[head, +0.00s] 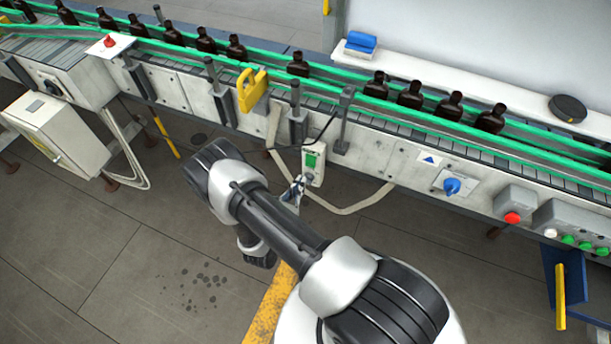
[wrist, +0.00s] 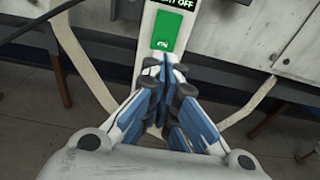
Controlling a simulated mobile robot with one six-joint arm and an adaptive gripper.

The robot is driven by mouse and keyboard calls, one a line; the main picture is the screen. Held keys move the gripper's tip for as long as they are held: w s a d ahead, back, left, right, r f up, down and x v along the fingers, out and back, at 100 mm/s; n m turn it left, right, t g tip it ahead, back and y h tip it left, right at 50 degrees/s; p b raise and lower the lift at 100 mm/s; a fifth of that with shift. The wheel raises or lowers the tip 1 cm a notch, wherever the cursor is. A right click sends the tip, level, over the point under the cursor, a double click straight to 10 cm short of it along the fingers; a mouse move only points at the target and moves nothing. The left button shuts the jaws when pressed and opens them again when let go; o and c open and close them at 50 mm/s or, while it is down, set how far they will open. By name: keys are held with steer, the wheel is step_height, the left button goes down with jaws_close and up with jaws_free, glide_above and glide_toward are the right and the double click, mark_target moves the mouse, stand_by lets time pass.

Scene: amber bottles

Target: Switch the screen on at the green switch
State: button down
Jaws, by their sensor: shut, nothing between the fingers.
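The green switch (head: 311,160) is on a narrow white box (head: 318,176) hanging at the front of the conveyor. In the wrist view the green switch (wrist: 166,28) has "ON" lettered at its lower end. Above it is a black screen or label (wrist: 175,3) with white letters, of which "OFF" is readable and the rest is cut off. My gripper (head: 300,182) is shut and empty, in front of the box's lower part. In the wrist view its fingertips (wrist: 166,68) are just below the green switch; whether they touch the box, I cannot tell.
Brown bottles (head: 298,64) stand along the green-railed conveyor (head: 210,79). A yellow clamp (head: 252,90) is on its near rail. A blue knob (head: 452,187) and a red button (head: 512,218) are at the right. A pale hose (head: 350,208) loops below the box.

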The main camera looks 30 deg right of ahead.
mark_target(310, 161)
steer(key=shift+b+x, duration=0.35)
steer(key=shift+x, duration=2.2)
